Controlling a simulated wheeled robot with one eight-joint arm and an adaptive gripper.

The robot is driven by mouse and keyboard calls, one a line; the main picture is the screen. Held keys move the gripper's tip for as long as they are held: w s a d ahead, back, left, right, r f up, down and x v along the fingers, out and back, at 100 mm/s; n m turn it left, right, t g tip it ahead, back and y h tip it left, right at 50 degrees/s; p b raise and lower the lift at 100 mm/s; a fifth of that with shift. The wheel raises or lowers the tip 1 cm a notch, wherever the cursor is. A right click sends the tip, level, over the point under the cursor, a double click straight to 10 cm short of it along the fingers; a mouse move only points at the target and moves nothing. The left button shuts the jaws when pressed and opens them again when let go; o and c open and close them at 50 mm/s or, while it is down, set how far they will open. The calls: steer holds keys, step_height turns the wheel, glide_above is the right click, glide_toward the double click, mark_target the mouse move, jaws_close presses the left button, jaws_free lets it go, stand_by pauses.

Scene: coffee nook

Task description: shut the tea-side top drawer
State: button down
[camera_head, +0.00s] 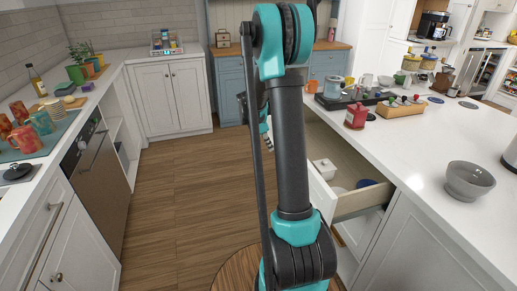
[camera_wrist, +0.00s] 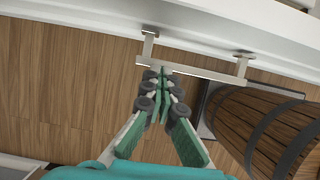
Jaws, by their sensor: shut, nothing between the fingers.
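An open drawer (camera_head: 366,198) sticks out of the island under the white counter, right of my arm. It holds a small white box (camera_head: 325,169) and round dishes, and my arm hides part of it. In the wrist view a pale drawer front (camera_wrist: 90,22) carries a metal bar handle (camera_wrist: 205,73). My gripper (camera_wrist: 163,72) is shut and empty, its fingertips at or very near the left part of this bar; I cannot tell whether they touch. In the head view my arm mostly hides the gripper.
A wooden barrel (camera_wrist: 235,120) with dark hoops stands right of my gripper in the wrist view. The island counter (camera_head: 430,135) holds a grey bowl (camera_head: 469,180), a red canister (camera_head: 356,116) and a wooden tray (camera_head: 402,108). Wooden floor (camera_head: 195,190) is clear left of my arm.

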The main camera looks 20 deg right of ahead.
steer(key=d, duration=2.5)
steer(key=shift+d, duration=0.4)
